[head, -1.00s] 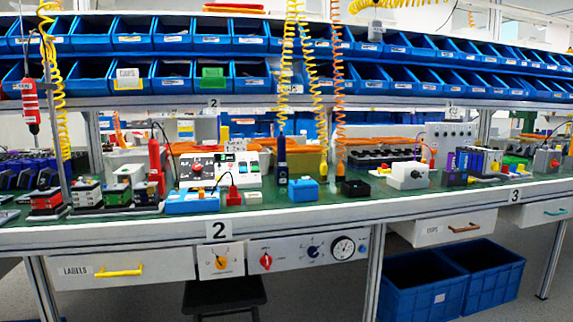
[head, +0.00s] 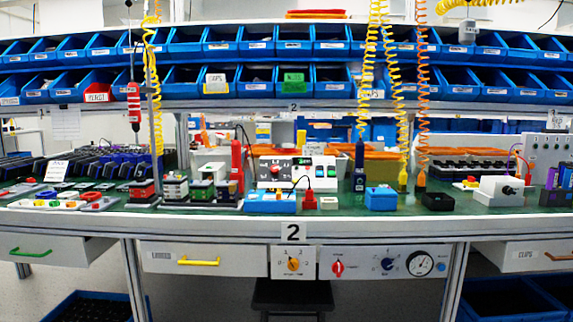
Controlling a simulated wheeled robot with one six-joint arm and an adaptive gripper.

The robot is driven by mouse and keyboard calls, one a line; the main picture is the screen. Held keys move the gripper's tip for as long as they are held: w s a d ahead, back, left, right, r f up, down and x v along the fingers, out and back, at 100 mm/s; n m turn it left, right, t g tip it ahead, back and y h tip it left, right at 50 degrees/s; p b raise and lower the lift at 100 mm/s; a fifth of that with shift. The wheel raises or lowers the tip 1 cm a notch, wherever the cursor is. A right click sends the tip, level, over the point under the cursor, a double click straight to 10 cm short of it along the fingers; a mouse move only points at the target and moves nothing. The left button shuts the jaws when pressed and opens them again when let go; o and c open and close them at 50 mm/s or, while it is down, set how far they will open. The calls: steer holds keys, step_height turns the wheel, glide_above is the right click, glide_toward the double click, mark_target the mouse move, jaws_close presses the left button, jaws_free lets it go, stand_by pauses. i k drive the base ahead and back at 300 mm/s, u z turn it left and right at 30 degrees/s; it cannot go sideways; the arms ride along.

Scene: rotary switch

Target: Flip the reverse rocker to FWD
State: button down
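I cannot make out a rocker marked FWD; the labels are too small to read. A white and black control box (head: 272,172) with a red knob stands on the bench at the middle. Beside it on the right is a white box (head: 315,172) with small green and red parts that may be switches. Under the bench front, a white panel (head: 293,263) carries an orange rotary knob. To its right a wider panel (head: 360,280) carries a red knob (head: 338,268), a dark blue knob (head: 388,264) and a round gauge (head: 420,263). My gripper is not in view.
The long green-topped bench (head: 340,228) runs across the view. Blue bins (head: 240,78) fill two shelves above it. Coiled yellow and orange hoses hang at the right of centre. A dark stool (head: 292,296) stands below the orange-knob panel. Blue crates (head: 510,300) sit under the bench at right.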

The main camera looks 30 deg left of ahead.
mark_target(320, 168)
steer(key=u, duration=0.8)
steer(key=i, duration=0.7)
steer(key=u, duration=0.6)
steer(key=i, duration=0.45)
